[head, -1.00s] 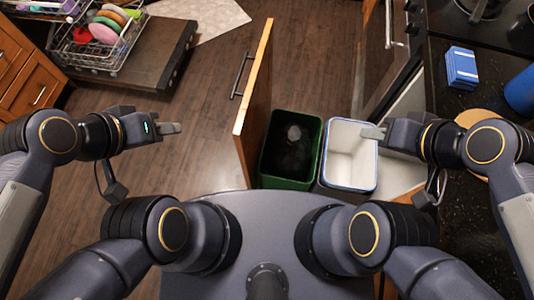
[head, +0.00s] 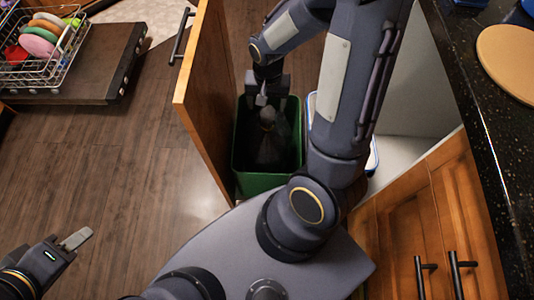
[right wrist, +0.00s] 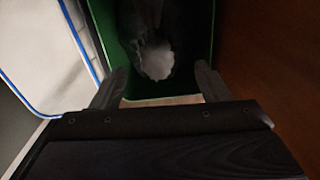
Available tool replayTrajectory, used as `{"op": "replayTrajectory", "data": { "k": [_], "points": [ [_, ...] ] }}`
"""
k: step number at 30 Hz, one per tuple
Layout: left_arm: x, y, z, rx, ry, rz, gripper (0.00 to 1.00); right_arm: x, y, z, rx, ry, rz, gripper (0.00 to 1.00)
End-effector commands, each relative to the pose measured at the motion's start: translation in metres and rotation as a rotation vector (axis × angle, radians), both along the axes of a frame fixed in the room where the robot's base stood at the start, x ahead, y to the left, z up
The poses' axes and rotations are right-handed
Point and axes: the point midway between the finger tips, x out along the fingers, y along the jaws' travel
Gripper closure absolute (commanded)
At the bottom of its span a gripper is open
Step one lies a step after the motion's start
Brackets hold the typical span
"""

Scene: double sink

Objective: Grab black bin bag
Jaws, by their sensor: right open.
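The black bin bag (head: 268,148) stands inside the green bin (head: 238,180), its gathered neck pointing up. In the right wrist view the dark bag (right wrist: 135,18) has a pale grey patch (right wrist: 158,60) at its top. My right gripper (head: 262,101) is over the bin's far part, just above the bag's neck. Its jaws are open, and in the right wrist view the pale patch lies ahead between the two fingers (right wrist: 160,84), not gripped. My left gripper (head: 76,239) is low at the left over bare floor, away from the bag; its jaw gap cannot be made out.
An open wooden door (head: 205,100) stands close left of the green bin. A white bin with a blue rim (head: 373,160) is right of it, mostly hidden by my right arm. The black counter (head: 470,90) is at the right. A dish rack (head: 45,55) stands at upper left.

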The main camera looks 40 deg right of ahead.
Motion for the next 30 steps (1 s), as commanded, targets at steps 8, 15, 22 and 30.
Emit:
{"op": "replayTrajectory", "data": {
  "k": [8, 15, 22, 30],
  "points": [
    [0.0, 0.0, -0.017, 0.0, -0.001, 0.0, 0.64, 0.002, -0.004, -0.039, -0.021, 0.022, -0.015, 0.31],
    [0.0, 0.0, -0.027, 0.0, -0.001, 0.0, 0.64, 0.002, -0.005, -0.062, -0.02, 0.021, -0.014, 0.31],
    [0.0, 0.0, -0.041, 0.0, -0.001, 0.0, 0.64, 0.003, -0.005, -0.095, -0.019, 0.021, -0.012, 0.31],
    [0.0, 0.0, -0.04, 0.0, -0.001, 0.0, 0.64, 0.004, -0.005, -0.095, -0.019, 0.018, -0.013, 0.35]
  ]
}}
